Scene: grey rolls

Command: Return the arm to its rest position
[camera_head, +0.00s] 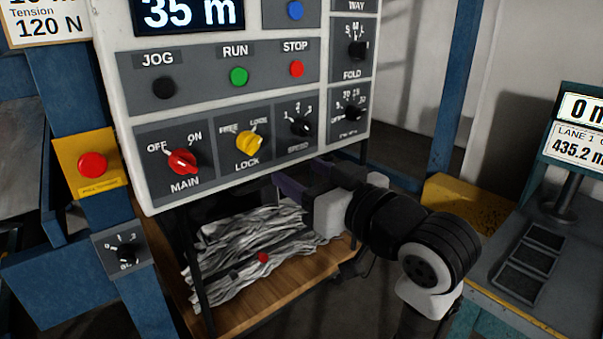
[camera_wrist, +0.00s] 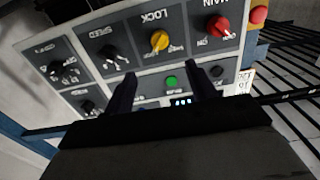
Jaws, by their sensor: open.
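My gripper (camera_head: 296,178) is in front of the lower right edge of the white control panel (camera_head: 215,107) in the head view, just below the SPEED knob (camera_head: 302,126). My arm reaches in from the lower right. In the wrist view my gripper (camera_wrist: 163,73) shows two dark fingers spread apart with nothing between them. The panel appears upside down there, with the yellow LOCK knob (camera_wrist: 159,41) and green RUN button (camera_wrist: 171,82) beyond the fingers. Whether the fingers touch the panel is not clear.
A wooden shelf (camera_head: 290,283) with crumpled grey sheeting (camera_head: 225,255) lies under the panel. A blue post (camera_head: 455,85) stands behind my arm. A grey bench (camera_head: 490,265) with trays is at right. A yellow box (camera_head: 92,165) with a red button is at left.

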